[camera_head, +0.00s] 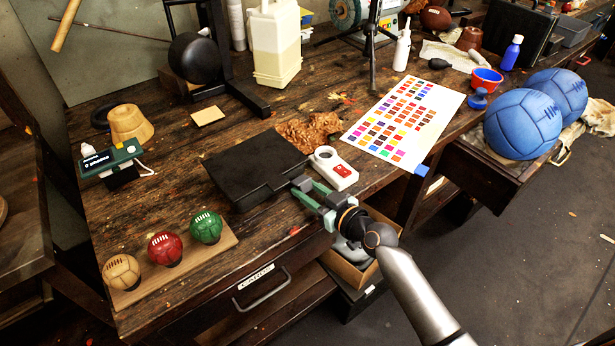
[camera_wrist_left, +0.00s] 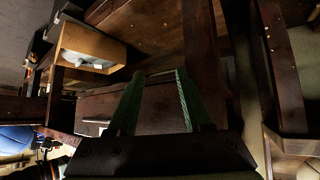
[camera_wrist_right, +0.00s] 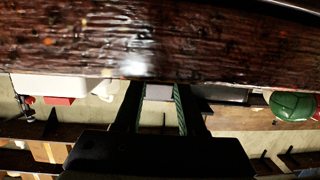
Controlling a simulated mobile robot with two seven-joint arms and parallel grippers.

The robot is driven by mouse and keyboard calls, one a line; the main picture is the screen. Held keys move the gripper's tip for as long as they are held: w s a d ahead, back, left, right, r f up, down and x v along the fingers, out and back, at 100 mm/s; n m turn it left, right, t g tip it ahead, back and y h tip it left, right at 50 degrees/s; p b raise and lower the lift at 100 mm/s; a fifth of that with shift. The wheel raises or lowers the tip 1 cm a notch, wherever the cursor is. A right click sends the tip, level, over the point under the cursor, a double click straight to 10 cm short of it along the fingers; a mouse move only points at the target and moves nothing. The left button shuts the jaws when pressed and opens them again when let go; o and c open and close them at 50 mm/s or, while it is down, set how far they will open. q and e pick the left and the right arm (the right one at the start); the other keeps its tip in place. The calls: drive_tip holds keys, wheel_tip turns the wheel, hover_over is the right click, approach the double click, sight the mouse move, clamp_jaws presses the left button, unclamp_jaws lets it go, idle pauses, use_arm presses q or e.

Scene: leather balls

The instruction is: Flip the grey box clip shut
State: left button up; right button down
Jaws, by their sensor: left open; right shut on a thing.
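A dark grey, nearly black flat box (camera_head: 250,160) lies on the workbench with its lid down. My right gripper (camera_head: 311,184) is at the box's right front corner, by the bench's front edge. In the right wrist view a small pale grey piece, which looks like the box clip (camera_wrist_right: 159,92), sits between the fingers. The fingers are shut on it; its exact angle is hard to tell. My left gripper (camera_wrist_left: 155,73) is open and empty below the bench top, facing the bench's dark wood; it is out of the head view.
A white device with a red switch (camera_head: 334,168) stands close behind my right gripper. Crumpled brown leather (camera_head: 310,131) lies behind the box. Three small balls on a wooden board (camera_head: 190,258) are at front left. A drawer (camera_head: 258,285) is below, and an open carton (camera_head: 350,270) is under my right arm.

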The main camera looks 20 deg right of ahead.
sight(301, 180)
drive_tip(key=r+g+p, duration=0.1)
drive_tip(key=p, duration=0.2)
drive_tip(key=shift+r+g+h, duration=0.3)
drive_tip(key=shift+g, duration=0.1)
drive_tip(key=shift+w+r+g+h+p, duration=0.1)
drive_tip(key=shift+r+g+h+p, duration=0.2)
drive_tip(key=shift+g+p, duration=0.4)
drive_tip(key=shift+w+r+g+h, duration=0.15)
drive_tip(key=shift+g+h, duration=0.25)
drive_tip(key=shift+g, duration=0.5)
drive_tip(key=g, duration=0.1)
drive_tip(key=g+h, duration=0.1)
drive_tip(key=r+g, duration=0.1)
drive_tip(key=shift+w+a, duration=0.1)
drive_tip(key=shift+w, duration=0.15)
use_arm(q)
wheel_tip(301, 180, up, 7)
drive_tip(key=shift+w+d+f, duration=0.15)
drive_tip(key=shift+w, duration=0.3)
use_arm(e)
drive_tip(key=shift+w+a+r+g+h, duration=0.2)
drive_tip(key=shift+g+h, duration=0.25)
drive_tip(key=shift+g, duration=0.4)
drive_tip(key=shift+w+a+r+g+h, duration=0.15)
drive_tip(key=shift+g+h, duration=0.3)
drive_tip(key=shift+g, duration=0.4)
drive_tip(key=shift+d, duration=0.1)
drive_tip(key=shift+c, duration=2.4)
unclamp_jaws()
drive_tip(key=shift+r, duration=0.1)
